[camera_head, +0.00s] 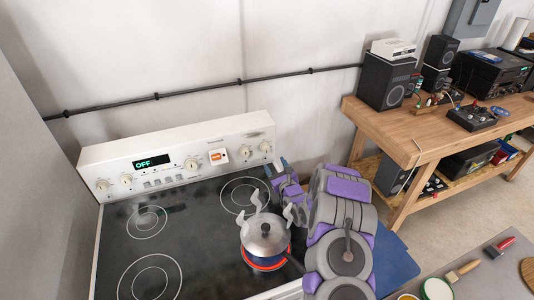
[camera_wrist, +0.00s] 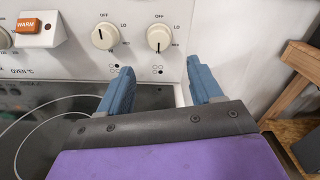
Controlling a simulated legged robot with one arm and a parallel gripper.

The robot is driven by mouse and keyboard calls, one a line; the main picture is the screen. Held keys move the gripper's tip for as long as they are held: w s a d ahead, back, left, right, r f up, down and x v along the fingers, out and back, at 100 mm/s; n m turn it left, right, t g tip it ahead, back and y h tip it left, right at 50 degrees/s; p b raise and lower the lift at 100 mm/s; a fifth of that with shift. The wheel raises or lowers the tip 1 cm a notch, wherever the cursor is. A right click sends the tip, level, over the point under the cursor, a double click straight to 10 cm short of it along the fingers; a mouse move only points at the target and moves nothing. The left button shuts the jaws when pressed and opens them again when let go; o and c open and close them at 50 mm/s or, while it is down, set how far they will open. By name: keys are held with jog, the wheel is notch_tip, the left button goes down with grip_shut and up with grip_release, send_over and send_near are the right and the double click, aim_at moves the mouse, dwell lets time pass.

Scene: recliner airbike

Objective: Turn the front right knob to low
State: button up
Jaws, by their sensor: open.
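Two cream knobs sit side by side on the right of the stove's white back panel: a left one (camera_head: 246,151) (camera_wrist: 105,37) and a right one (camera_head: 265,147) (camera_wrist: 158,37). OFF and LO are printed around each, with burner marks below too small to read surely. The right knob's pointer seems to point down, away from OFF. My gripper (camera_head: 276,166) (camera_wrist: 159,66) is open and empty in front of the panel. In the wrist view the right knob appears between and just beyond its blue fingertips, apart from them.
A lidded pot (camera_head: 265,238) stands on the front right burner, which glows red, close to my arm. An orange WARM switch (camera_wrist: 27,25) is left of the knobs. A wooden workbench (camera_head: 430,130) with speakers stands to the right. The other burners are bare.

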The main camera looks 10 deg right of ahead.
aim_at(266, 151)
jog(key=w, duration=0.3)
jog(key=w+a, duration=0.1)
jog(key=w, duration=0.2)
jog(key=w+a, duration=0.1)
jog(key=w, duration=0.2)
jog(key=shift+w+b, duration=0.15)
jog(key=shift+b, duration=0.2)
jog(key=shift+c, duration=0.2)
jog(key=c, duration=1)
